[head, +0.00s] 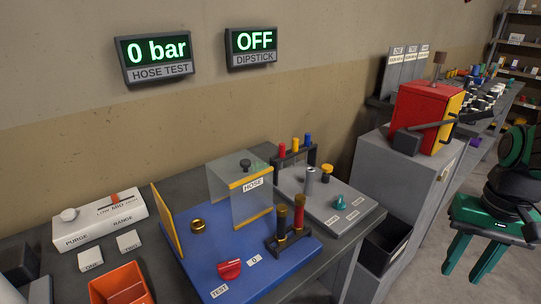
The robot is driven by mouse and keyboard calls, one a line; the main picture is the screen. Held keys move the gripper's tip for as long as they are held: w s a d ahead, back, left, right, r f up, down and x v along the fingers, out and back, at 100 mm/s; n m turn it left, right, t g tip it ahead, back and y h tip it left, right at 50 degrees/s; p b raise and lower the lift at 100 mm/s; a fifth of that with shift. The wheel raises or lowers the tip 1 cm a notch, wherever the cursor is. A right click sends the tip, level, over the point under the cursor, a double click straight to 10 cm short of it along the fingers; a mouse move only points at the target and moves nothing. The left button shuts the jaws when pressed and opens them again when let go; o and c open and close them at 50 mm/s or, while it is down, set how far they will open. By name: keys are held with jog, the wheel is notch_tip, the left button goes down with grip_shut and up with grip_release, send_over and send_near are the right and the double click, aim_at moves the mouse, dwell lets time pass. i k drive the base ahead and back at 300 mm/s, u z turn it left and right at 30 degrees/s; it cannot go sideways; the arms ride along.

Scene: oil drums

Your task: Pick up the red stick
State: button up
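Small red, yellow and blue sticks stand upright in a dark rack (289,169) at the back of the bench. The red stick (282,151) is the leftmost of them; its lower part is hard to make out. Another upright red piece (299,213) with a brown-gold top stands in a black holder on the blue board, beside a darker brown-gold one (281,222).
The blue board (190,262) carries a clear HOSE box (231,207) and a red knob (229,269). A grey board (340,211) bears a teal cone. An orange bin (120,284) is front left.

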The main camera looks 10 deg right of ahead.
aim_at(282, 147)
jog(key=u, duration=2.95)
jog(key=k, duration=1)
jog(key=z, duration=1.85)
jog(key=i, duration=0.9)
